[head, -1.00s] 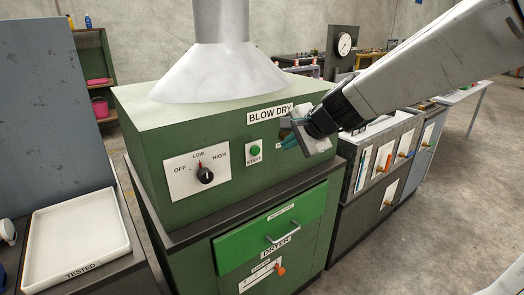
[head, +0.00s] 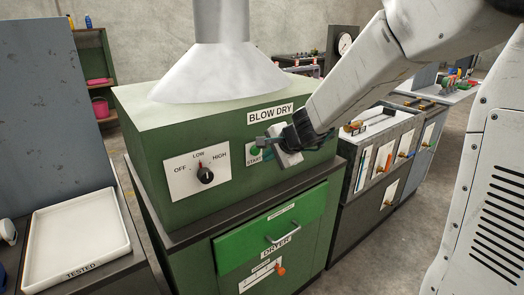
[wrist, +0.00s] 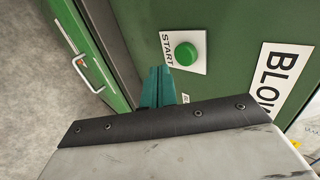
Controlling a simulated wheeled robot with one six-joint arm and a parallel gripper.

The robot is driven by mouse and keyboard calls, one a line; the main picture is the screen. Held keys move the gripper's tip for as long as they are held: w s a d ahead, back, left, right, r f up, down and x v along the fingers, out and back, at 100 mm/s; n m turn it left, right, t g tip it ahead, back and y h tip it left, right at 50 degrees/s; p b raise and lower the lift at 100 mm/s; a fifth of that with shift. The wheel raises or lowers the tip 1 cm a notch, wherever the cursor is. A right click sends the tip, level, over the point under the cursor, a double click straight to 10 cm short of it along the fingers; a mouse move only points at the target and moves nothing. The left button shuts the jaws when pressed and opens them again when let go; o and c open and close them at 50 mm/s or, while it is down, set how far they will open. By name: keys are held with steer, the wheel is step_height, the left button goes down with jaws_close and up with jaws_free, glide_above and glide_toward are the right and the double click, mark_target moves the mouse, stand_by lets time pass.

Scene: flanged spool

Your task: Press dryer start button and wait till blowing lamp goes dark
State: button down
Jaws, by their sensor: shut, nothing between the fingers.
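The green round start button (head: 255,151) sits on a white START plate on the front of the green BLOW DRY unit (head: 150,150). It shows whole in the wrist view (wrist: 186,54). My gripper (head: 261,142) is shut and empty, in front of the panel at the button's upper right in the head view. In the wrist view its teal fingers (wrist: 158,82) are beside the START plate, and I cannot tell whether they touch the panel. I cannot make out the blowing lamp; my gripper covers the panel right of the button.
A dial (head: 205,176) marked OFF, LOW and HIGH has its pointer near LOW. Below is a green DRYER drawer (head: 255,236) with a metal handle, and an orange-knobbed slider (head: 280,270). A white TESTED tray (head: 75,272) stands at left.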

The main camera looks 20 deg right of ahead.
mark_target(256, 154)
steer(key=shift+w+a+r, duration=0.1)
steer(key=shift+w+a, duration=0.2)
steer(key=shift+w, duration=0.55)
steer(key=shift+w+a+r, duration=0.1)
steer(key=shift+w+a, duration=0.15)
steer(key=shift+w, duration=0.55)
